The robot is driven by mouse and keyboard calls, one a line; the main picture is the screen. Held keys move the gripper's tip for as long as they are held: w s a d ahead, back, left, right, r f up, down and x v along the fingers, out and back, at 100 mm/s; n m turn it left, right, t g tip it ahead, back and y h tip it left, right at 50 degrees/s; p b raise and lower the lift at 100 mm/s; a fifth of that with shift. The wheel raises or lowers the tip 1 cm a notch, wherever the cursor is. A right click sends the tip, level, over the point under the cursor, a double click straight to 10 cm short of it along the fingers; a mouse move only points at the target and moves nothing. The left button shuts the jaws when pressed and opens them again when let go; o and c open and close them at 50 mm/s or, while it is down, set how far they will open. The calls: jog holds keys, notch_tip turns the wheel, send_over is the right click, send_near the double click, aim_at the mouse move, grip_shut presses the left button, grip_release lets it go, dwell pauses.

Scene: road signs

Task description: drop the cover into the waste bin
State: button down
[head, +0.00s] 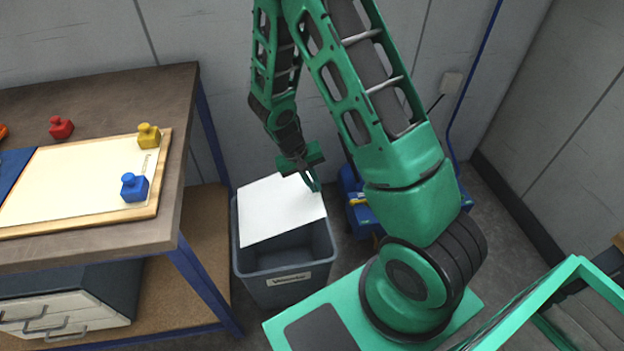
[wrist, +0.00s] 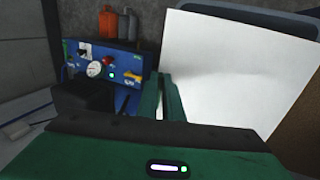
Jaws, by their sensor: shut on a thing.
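The cover is a flat white sheet (head: 280,208) over the back part of the waste bin's opening. My gripper (head: 314,185) is shut on its right edge. In the wrist view the cover (wrist: 235,75) fills the right side, with the fingers (wrist: 160,97) at its left edge. The waste bin (head: 290,285) is a dark grey open box with a label on its front, standing on the floor beside the workbench. Its front inside shows past the cover. I cannot tell whether the cover touches the rim.
The workbench (head: 120,232) stands left of the bin, with a framed board (head: 70,220) and red, yellow and blue knobbed blocks on it. A blue machine (head: 358,205) with a gauge stands right of the bin, close to my gripper. A wall is behind.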

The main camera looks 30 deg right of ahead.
notch_tip(320, 180, down, 14)
dwell(0.8)
jog(key=shift+r, duration=0.1)
jog(key=c, duration=1)
grip_release()
jog(key=shift+r, duration=5)
